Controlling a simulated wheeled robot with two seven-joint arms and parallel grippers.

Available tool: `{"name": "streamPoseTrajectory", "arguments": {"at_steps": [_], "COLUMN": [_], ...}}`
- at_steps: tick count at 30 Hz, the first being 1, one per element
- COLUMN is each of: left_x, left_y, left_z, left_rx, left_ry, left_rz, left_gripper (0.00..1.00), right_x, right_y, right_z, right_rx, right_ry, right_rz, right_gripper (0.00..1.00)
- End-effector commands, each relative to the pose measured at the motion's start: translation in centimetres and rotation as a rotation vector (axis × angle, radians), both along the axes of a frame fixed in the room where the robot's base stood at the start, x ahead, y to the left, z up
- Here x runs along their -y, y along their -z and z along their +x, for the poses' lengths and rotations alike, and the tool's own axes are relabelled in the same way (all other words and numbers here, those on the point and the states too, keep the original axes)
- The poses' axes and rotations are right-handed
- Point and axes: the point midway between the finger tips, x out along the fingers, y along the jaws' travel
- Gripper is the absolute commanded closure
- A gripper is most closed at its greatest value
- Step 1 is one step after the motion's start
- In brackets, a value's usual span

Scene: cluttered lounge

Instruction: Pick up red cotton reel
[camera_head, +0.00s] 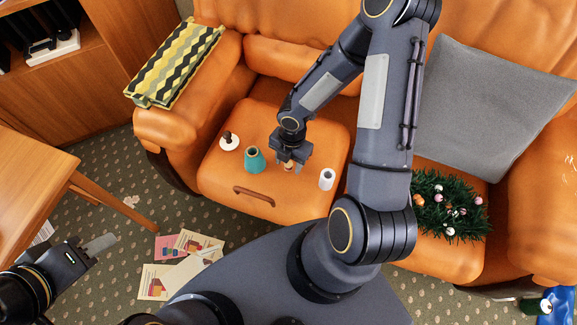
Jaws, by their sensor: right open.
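A small reel-like thing (288,168) with a pale end and some reddish brown stands on the orange sofa seat, mostly hidden by my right gripper. It may be the red cotton reel, but its colour is hard to tell. My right gripper (290,159) points down right over it, with its open fingers at either side of its top. I cannot tell whether they touch it. My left gripper (97,245) is at the lower left, over the carpet and far from the sofa seat. Its fingers overlap in this view, so its opening is unclear.
On the seat (222,178), a teal vase (254,161) and a white roll (326,180) flank the reel. A white dish with a brown knob (229,142) and a brown handle-like bar (254,196) lie nearby. A green garland (451,204) lies right of my arm. Papers (155,281) lie on the carpet.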

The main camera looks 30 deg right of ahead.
Motion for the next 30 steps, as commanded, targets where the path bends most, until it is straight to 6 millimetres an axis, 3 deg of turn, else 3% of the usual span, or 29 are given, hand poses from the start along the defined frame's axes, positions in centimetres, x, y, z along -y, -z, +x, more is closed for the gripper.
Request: {"name": "streamPoseTrajectory", "arguments": {"at_steps": [5,16,24,30], "left_x": [0.0,0.0,0.0,0.0], "left_y": [-0.1,-0.1,-0.2,-1.3], "left_z": [0.0,0.0,0.0,0.0], "left_rx": [0.0,0.0,0.0,0.0], "left_ry": [0.0,0.0,0.0,0.0], "left_rz": [0.0,0.0,0.0,0.0], "left_gripper": [0.64,0.64,0.64,0.64], "right_x": [0.0,0.0,0.0,0.0], "right_y": [-0.1,-0.1,-0.3,-2.2], "right_z": [0.0,0.0,0.0,0.0], "right_rx": [0.0,0.0,0.0,0.001], "right_ry": [0.001,0.001,0.002,0.002], "right_rz": [0.0,0.0,-0.001,-0.001], "right_gripper": [0.53,0.99,0.99,0.99]}}
